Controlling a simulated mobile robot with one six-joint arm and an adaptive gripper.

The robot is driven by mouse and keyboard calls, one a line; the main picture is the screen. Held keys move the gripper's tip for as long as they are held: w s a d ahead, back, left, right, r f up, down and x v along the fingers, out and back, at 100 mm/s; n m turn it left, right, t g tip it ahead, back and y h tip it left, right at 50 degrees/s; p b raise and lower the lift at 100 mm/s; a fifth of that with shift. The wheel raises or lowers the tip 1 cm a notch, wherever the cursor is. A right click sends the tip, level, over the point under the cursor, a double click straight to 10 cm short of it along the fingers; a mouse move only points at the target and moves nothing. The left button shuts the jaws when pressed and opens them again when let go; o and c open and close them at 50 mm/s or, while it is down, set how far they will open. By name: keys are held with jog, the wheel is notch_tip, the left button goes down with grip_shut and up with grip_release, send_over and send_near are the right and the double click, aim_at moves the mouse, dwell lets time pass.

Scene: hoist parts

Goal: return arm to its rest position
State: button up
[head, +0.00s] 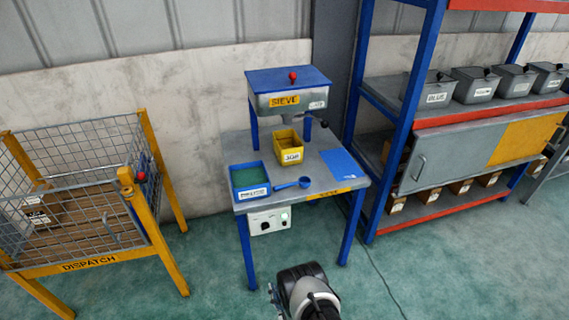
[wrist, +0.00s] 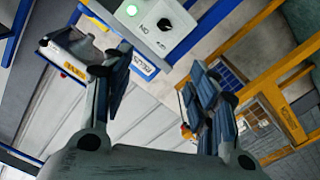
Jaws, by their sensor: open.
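My gripper (wrist: 158,78) shows in the wrist view with its two dark fingers spread apart and nothing between them. In the head view the end of my arm (head: 308,290) is at the bottom centre, low in front of the sieve table (head: 240,205). The gripper's fingers are hardly visible there. The wrist view looks up past the fingers at the white control box (wrist: 160,30), which has a green light and a black knob. The same box hangs under the table's front edge in the head view (head: 270,220). The gripper appears apart from table and box.
The table carries the sieve (head: 284,82), a yellow bin (head: 290,152), a blue tray (head: 250,191) with green contents, a blue scoop (head: 304,183) and a blue sheet (head: 345,167). A yellow dispatch cage (head: 90,262) stands left, a blue rack (head: 395,140) right. Floor at lower right is clear.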

jog(key=w+r+m+g+h, duration=0.2)
jog(key=w+r+g, duration=0.1)
jog(key=w+r, duration=1.25)
jog(key=w+d+r+m+g+h, duration=0.1)
jog(key=w+d+r+m+g, duration=0.15)
jog(key=r, duration=1.35)
jog(key=s+d+r+m+g, duration=0.1)
jog(key=s+d+r, duration=0.2)
jog(key=s+r, duration=0.25)
jog(key=s+d+r+m+g+h, duration=0.1)
jog(key=s+d+r, duration=0.1)
jog(key=s+r, duration=0.4)
jog(key=s+d+r+m+g, duration=0.1)
jog(key=s+d+r+g, duration=0.15)
jog(key=s+r, duration=0.35)
jog(key=s+d+m+g+h, duration=0.1)
jog(key=s+d+g, duration=0.1)
jog(key=s, duration=2.2)
jog(key=shift+s+d+r+m+g, duration=0.25)
jog(key=shift+s+d+m+g, duration=0.1)
jog(key=shift+d, duration=0.55)
